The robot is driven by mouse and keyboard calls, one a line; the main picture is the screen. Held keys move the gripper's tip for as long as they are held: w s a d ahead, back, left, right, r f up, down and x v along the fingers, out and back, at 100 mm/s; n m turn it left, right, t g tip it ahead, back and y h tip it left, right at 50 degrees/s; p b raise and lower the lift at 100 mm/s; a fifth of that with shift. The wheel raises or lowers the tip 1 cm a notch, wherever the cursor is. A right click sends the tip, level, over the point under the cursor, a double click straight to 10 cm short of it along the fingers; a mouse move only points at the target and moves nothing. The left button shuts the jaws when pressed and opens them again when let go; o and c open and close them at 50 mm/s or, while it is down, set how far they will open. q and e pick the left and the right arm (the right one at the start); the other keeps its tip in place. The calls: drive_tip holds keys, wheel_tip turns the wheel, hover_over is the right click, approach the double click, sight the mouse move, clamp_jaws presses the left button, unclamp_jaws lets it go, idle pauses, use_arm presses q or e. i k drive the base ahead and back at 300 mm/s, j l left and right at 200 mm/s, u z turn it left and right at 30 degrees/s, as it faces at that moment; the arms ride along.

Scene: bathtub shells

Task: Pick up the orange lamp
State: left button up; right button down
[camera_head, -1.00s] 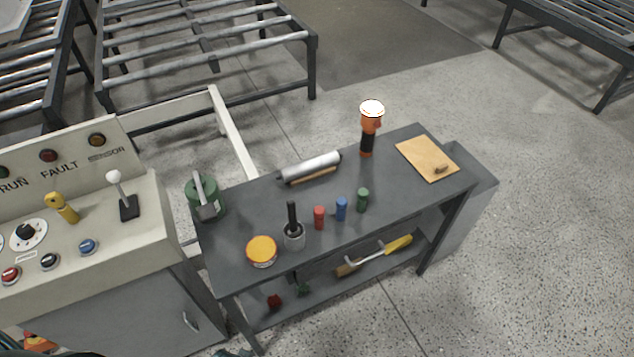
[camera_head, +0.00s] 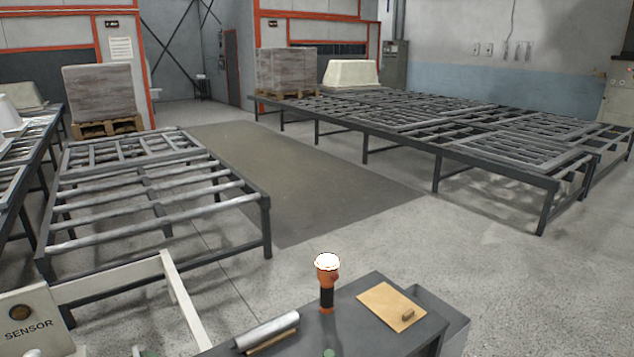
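The orange lamp (camera_head: 327,281) stands upright on the dark grey workbench (camera_head: 372,338) at the bottom middle of the view. It has an orange head with a bright white top and a black grip. Nothing touches it. Neither of my grippers is in view.
A tan board (camera_head: 389,305) with a small brown block lies right of the lamp. A grey roller (camera_head: 267,331) lies to its left. The control panel (camera_head: 30,318) is at the lower left. Roller conveyors (camera_head: 150,190) stand behind, with open floor between them and the bench.

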sight(327, 264)
drive_tip(key=u, duration=0.35)
drive_tip(key=l+u, duration=0.25)
drive_tip(key=u, duration=0.25)
drive_tip(key=i+l+u, duration=0.1)
drive_tip(key=l+u, duration=0.15)
drive_tip(key=u, duration=0.2)
drive_tip(key=l+u, duration=0.25)
drive_tip(key=u, duration=0.25)
drive_tip(key=k+l+u, duration=0.15)
drive_tip(key=l, duration=0.25)
drive_tip(key=l+u, duration=0.1)
drive_tip(key=l, duration=0.3)
drive_tip(key=k+l+u, duration=0.15)
drive_tip(key=l, duration=0.2)
drive_tip(key=k+l+u, duration=0.1)
drive_tip(key=l, duration=0.3)
drive_tip(key=k+l+u, duration=0.15)
drive_tip(key=l, duration=0.2)
drive_tip(key=k+l, duration=0.15)
drive_tip(key=l, duration=0.15)
drive_tip(key=k+l, duration=0.15)
drive_tip(key=l, duration=0.2)
